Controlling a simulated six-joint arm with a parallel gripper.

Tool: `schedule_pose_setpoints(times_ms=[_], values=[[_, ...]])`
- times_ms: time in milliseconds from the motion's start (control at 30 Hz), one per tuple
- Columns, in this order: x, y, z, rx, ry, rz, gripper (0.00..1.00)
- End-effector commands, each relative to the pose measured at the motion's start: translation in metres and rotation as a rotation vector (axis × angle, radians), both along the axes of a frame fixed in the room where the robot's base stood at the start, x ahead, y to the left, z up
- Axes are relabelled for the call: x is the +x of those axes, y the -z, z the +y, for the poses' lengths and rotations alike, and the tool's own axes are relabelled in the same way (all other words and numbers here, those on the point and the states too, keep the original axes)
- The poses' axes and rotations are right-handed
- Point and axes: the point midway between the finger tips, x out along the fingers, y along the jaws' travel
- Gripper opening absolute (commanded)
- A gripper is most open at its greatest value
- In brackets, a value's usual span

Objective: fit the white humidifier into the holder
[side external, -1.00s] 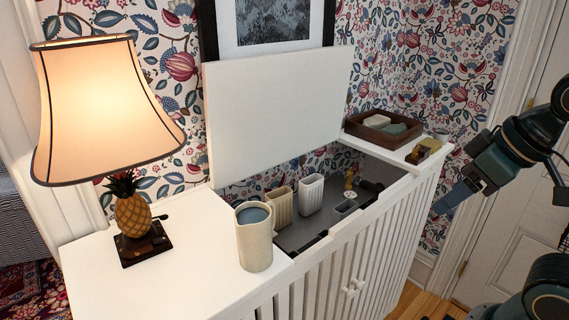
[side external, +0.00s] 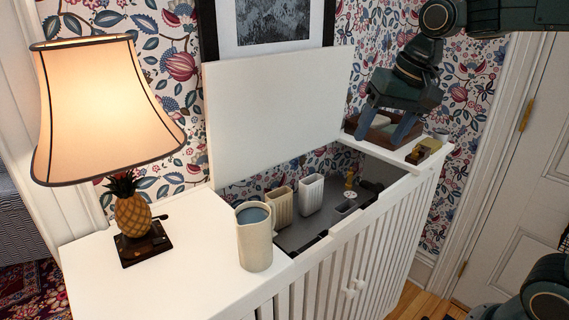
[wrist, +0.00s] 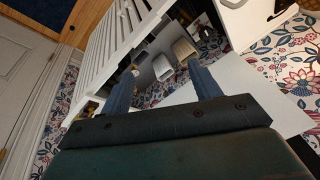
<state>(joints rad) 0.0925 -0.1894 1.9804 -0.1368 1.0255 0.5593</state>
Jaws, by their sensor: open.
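A white ribbed upright container (side external: 311,194), which looks like the white humidifier, stands inside the open cabinet. A cream ribbed container (side external: 279,207) stands to its left. In the wrist view the white one (wrist: 162,68) lies between my fingers in the picture, with the cream one (wrist: 185,48) beyond. I cannot tell for sure which part is the holder; a pale perforated round fitting (side external: 349,195) and a small brass piece (side external: 350,183) are on the grey floor to the right. My gripper (side external: 380,134) is open and empty, above the cabinet's right end, apart from both containers.
The raised white lid (side external: 275,115) stands behind the opening. A cream jug (side external: 255,238) and a pineapple lamp (side external: 132,215) stand on the left top. A brown tray (side external: 357,130) and a small brass-coloured item (side external: 418,155) are at the right end. The slatted front (side external: 330,270) edges the opening.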

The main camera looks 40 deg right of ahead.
Motion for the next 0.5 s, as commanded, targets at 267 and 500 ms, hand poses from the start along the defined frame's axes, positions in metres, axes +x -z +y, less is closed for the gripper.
schedule_pose_setpoints(times_ms=[267,500], values=[[0.066,0.009,-0.014,0.072,0.185,0.075,0.62],[0.118,0.029,-0.029,0.124,0.347,0.139,0.62]])
